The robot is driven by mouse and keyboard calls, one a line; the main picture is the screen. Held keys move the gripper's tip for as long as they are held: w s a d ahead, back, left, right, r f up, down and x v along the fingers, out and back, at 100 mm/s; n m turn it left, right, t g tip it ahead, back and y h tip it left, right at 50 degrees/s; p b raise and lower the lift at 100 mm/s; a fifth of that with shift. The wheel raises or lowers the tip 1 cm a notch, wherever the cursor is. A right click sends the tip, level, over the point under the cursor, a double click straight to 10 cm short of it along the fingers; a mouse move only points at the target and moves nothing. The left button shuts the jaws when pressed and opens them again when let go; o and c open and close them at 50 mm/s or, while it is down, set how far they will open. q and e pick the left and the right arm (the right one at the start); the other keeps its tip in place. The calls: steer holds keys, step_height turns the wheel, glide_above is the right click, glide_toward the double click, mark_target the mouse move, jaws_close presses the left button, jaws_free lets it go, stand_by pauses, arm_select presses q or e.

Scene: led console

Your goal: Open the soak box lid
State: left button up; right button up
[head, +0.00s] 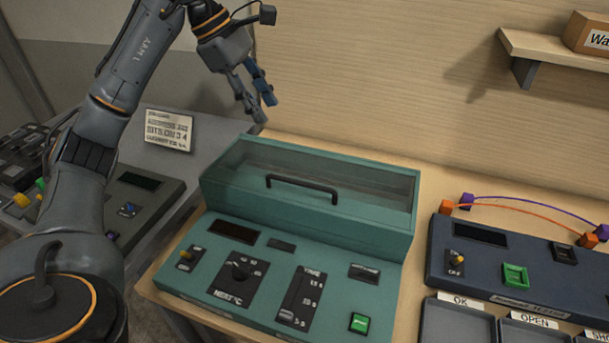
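The soak box (215,278) is a teal console on the wooden bench, with a sloped control panel at its front. Its lid (345,178) is a clear, teal-framed cover at the back and looks closed. A dark bar handle (302,184) runs across the lid's front. My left gripper (263,108) is above and behind the lid's left part, apart from it, fingers pointing down. Its two fingers are spread with nothing visible between them. My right gripper is not in view.
A dark blue tester (500,262) with orange and purple leads stands to the right, with labelled trays (458,325) before it. A wall shelf (550,52) holds a box (588,33). A white card (170,130) and a grey console (150,205) are at the left.

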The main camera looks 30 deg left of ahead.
arm_select(q)
step_height(320, 180, down, 4)
steer(key=b, duration=0.3)
glide_toward(299, 181)
steer(key=x, duration=0.6)
steer(key=shift+d+f, duration=0.2)
steer(key=shift+f, duration=0.1)
steer(key=shift+w+d+f, duration=0.15)
steer(key=shift+w+f, duration=0.05)
steer(key=shift+f, duration=0.35)
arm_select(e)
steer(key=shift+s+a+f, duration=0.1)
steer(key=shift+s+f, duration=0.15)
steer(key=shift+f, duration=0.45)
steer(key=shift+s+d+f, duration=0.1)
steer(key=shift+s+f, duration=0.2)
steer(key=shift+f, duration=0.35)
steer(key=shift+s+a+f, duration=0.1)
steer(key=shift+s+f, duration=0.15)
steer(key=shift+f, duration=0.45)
arm_select(q)
jaws_close()
